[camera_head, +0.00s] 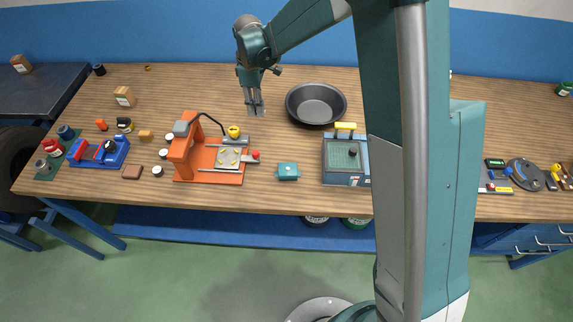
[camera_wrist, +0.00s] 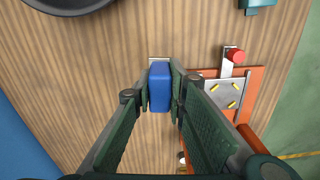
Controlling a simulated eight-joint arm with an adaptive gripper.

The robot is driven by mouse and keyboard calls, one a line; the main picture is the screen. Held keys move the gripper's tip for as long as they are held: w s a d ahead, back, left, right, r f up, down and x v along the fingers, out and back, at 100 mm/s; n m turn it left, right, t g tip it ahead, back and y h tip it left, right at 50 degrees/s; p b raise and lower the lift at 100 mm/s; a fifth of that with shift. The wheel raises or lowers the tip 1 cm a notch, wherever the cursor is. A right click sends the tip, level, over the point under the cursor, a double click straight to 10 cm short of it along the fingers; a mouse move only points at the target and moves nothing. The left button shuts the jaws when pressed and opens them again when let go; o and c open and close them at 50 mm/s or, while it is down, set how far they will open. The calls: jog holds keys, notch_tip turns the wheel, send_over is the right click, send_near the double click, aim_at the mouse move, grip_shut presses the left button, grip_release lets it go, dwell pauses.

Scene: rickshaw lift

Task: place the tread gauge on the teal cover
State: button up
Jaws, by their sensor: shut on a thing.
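My gripper (camera_head: 255,108) is above the back half of the bench, behind the orange press. In the wrist view my gripper (camera_wrist: 161,88) is shut on a blue block with a pale end, apparently the tread gauge (camera_wrist: 160,86). It is held between the two fingers, and they hide its sides. The teal cover (camera_head: 288,171) is a small teal block near the bench's front edge, right of the press and apart from my gripper. A part of it shows at the top right of the wrist view (camera_wrist: 258,3).
The orange press (camera_head: 208,175) with a red knob (camera_head: 256,155) stands between my gripper and the front edge. A dark round pan (camera_head: 316,104) lies to the right. A teal-topped machine (camera_head: 343,160) stands right of the cover. Bare wood surrounds the cover.

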notch_tip(320, 180, up, 3)
jog(key=n+p, duration=0.1)
jog(key=p, duration=0.2)
send_over(288, 169)
jog(key=shift+f, duration=0.1)
jog(key=shift+f, duration=0.15)
jog(key=shift+f, duration=2.8)
jog(key=shift+a, duration=0.1)
jog(key=shift+f, duration=2.1)
jog(key=shift+f, duration=0.2)
jog(key=o, duration=0.9)
jog(key=shift+r, duration=0.25)
